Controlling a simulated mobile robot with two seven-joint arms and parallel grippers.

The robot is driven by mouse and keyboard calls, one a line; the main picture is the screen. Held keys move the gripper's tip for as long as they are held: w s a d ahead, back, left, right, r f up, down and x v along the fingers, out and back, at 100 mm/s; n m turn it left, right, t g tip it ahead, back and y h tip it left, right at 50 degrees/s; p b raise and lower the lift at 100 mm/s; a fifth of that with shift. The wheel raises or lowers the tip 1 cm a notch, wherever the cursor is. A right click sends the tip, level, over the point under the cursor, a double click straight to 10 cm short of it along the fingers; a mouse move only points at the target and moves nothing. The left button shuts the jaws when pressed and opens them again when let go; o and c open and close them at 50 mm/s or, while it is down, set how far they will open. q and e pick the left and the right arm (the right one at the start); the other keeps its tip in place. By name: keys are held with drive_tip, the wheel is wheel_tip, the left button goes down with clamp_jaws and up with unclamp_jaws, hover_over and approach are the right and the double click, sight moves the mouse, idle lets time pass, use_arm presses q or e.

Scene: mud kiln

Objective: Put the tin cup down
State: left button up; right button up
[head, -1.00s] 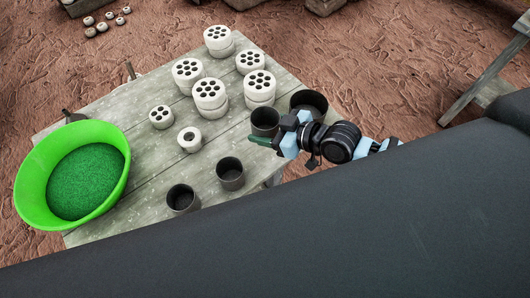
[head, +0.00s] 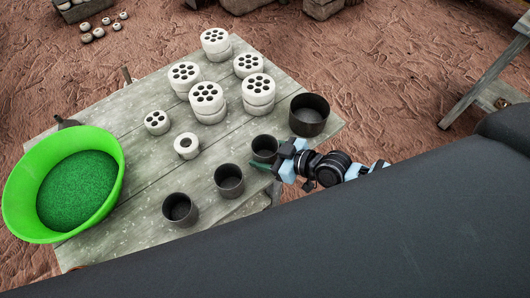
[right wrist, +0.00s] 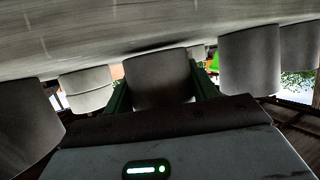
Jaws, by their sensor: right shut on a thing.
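The tin cup (head: 265,148) is a small dark grey cup, upright at the near right part of the wooden table (head: 140,228). My right gripper (head: 264,166) is shut on it from the near side. In the right wrist view the cup (right wrist: 158,80) sits between the green fingers, with the table surface along the top of the picture. A dark shadow lies by the cup's base; I cannot tell whether it touches the table. My left gripper is not in view.
Two similar cups (head: 229,180) (head: 180,209) stand left of the held cup. A wider dark pot (head: 309,115) stands to its right. Several white perforated blocks (head: 207,97) stand behind, one ring-shaped piece (head: 187,146) closer. A green basin (head: 22,200) is at the left.

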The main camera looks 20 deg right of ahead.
drive_tip(key=shift+f, duration=0.2)
drive_tip(key=shift+f, duration=0.15)
drive_tip(key=o, duration=1)
drive_tip(key=shift+o, duration=0.2)
drive_tip(key=shift+r, duration=0.4)
drive_tip(key=v, duration=1.2)
drive_tip(key=shift+f, duration=0.15)
drive_tip(key=shift+s+a, duration=0.1)
